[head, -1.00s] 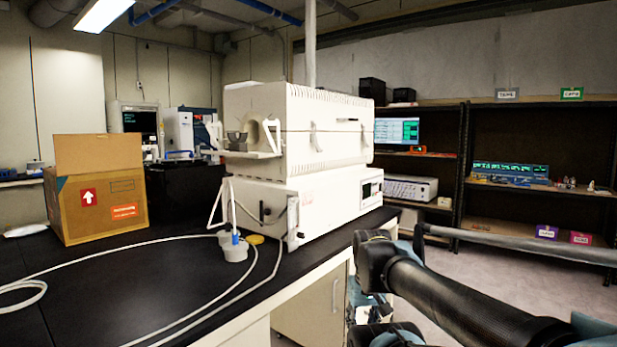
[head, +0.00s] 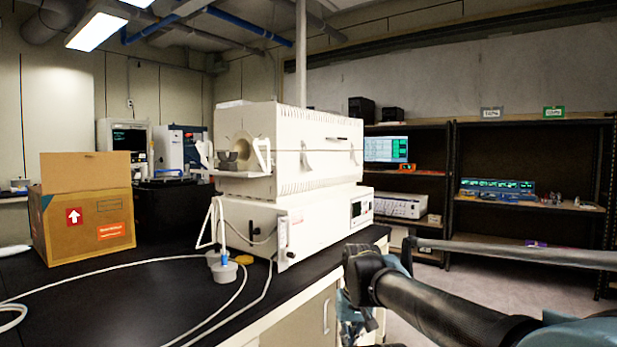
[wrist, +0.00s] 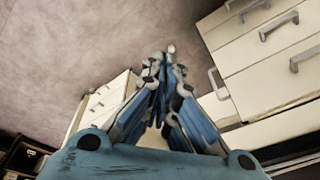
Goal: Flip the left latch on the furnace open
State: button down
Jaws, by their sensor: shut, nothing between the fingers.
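The white furnace (head: 320,125) stands on a white control base (head: 320,222) on the black bench. Light latches show on its long front side: the left latch (head: 307,161) and a second one (head: 352,153) farther right. They are too small to tell whether they are flipped. A round port with a bracket shows on the furnace's left end. My gripper (wrist: 163,62) is shut and empty in the wrist view, pointing down over the floor beside white drawers. In the head view my arm is at the lower right, apart from the furnace; the gripper's fingertips are not visible there.
A cardboard box (head: 85,220) stands on the black bench (head: 150,300) at left. White cables and a grey-blue fitting (head: 224,270) lie before the furnace. Shelves (head: 530,190) stand at right. White drawers (wrist: 265,60) with handles are close to my gripper.

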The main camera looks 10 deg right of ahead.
jog(key=w+a+r+m+t+y, duration=0.1)
jog(key=w+a+r+m+y, duration=0.25)
jog(key=w+r, duration=0.45)
jog(key=w+a+r+m+t+y, duration=0.25)
jog(key=w+r+m, duration=0.25)
jog(key=w, duration=0.5)
jog(key=w+a+r+m+y, duration=0.4)
jog(key=w+r, duration=0.3)
jog(key=w, duration=0.2)
jog(key=w+d+r+m+t+y, duration=0.2)
jog(key=w+d+r+m+t, duration=0.2)
jog(key=w, duration=0.7)
jog(key=w+d+r+m+t+y, duration=0.3)
jog(key=w+d+r+m+t, duration=0.1)
jog(key=w+d+r+m, duration=0.5)
jog(key=shift+w+d+r, duration=0.15)
jog(key=shift+w+r, duration=0.1)
jog(key=shift+w, duration=0.75)
jog(key=shift+m+t, duration=0.25)
jog(key=x, duration=1)
jog(key=shift+r, duration=0.1)
jog(key=shift+s, duration=0.15)
